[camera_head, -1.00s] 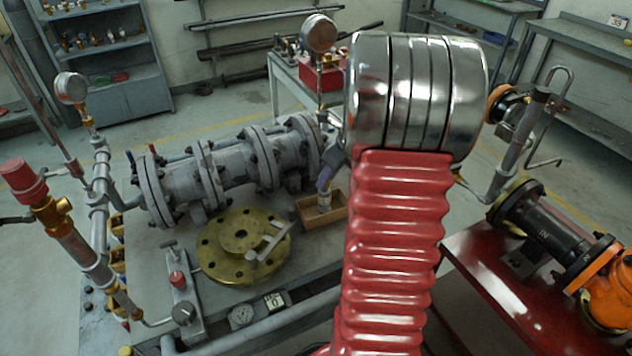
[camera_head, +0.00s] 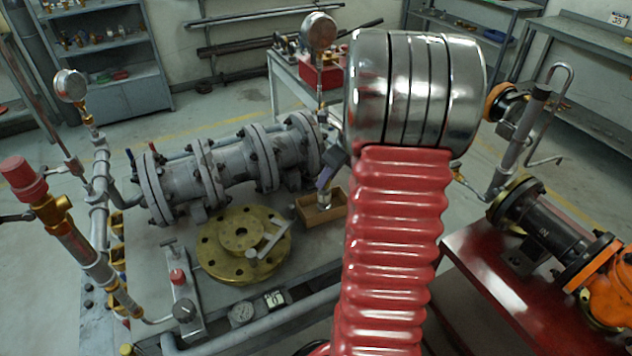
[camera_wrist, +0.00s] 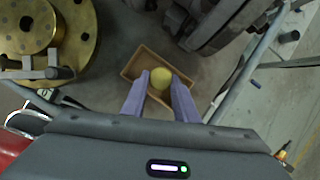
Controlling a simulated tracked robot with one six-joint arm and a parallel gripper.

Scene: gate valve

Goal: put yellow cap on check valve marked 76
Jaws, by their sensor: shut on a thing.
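The yellow cap (camera_wrist: 161,78) shows as a round yellow top between the purple fingertips in the wrist view. My gripper (camera_wrist: 160,84) is shut on it, over the wooden tray (camera_wrist: 132,70). In the head view my gripper (camera_head: 324,186) is tilted above or just inside the same tray (camera_head: 338,212), with a small pale piece at its tips. I cannot tell whether the cap is clear of the tray floor. I cannot make out a check valve marked 76 in either view.
A brass flange disc (camera_head: 215,262) with a grey handle lies left of the tray. The grey flanged pipe (camera_head: 185,183) runs behind them. A red-capped pipe (camera_head: 25,182) and gauge (camera_head: 70,86) stand left. A red bench (camera_head: 490,290) with black and orange pipework is at right.

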